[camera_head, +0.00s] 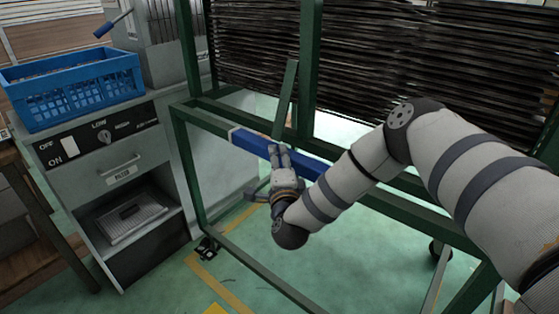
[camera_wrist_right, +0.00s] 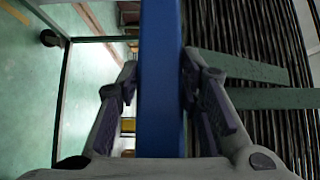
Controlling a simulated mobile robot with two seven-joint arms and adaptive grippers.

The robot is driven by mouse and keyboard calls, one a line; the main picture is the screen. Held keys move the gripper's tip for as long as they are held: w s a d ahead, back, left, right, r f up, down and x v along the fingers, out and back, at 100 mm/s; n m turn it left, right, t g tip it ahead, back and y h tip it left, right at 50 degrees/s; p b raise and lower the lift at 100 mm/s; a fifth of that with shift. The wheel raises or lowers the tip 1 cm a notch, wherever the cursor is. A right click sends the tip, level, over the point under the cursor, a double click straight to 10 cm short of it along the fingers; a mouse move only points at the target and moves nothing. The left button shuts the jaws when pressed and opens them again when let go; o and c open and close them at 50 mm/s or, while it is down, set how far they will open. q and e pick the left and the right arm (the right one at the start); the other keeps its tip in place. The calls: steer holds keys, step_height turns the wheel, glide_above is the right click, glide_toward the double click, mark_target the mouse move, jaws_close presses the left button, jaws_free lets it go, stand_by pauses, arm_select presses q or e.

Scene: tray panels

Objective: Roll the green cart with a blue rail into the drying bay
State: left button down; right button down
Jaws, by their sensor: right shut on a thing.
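The green cart (camera_head: 309,60) is a tall metal frame that fills the middle and right of the head view. Its blue rail (camera_head: 252,144) is a bar along the near side. My right gripper (camera_head: 279,152) is shut on the blue rail, near its middle. In the right wrist view the rail (camera_wrist_right: 160,110) runs upright between the two fingers, one on each side. Castors (camera_head: 207,248) show at the cart's foot on the floor. My left gripper is not in view. I cannot tell which area is the drying bay.
The cart carries a stack of dark slatted panels (camera_head: 370,60). A grey cabinet (camera_head: 120,158) with a drawer and control knob stands close to the cart's left, with a blue crate (camera_head: 75,88) on top. Yellow lines (camera_head: 222,283) mark the green floor, which is open in front.

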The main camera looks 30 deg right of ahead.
steer(key=shift+w+a+r, duration=0.1)
steer(key=shift+a+r, duration=0.05)
steer(key=shift+a, duration=0.1)
steer(key=c, duration=1.3)
jaws_free()
steer(key=shift+o, duration=1)
steer(key=shift+w, duration=0.1)
steer(key=v, duration=1.2)
steer(key=shift+d, duration=0.1)
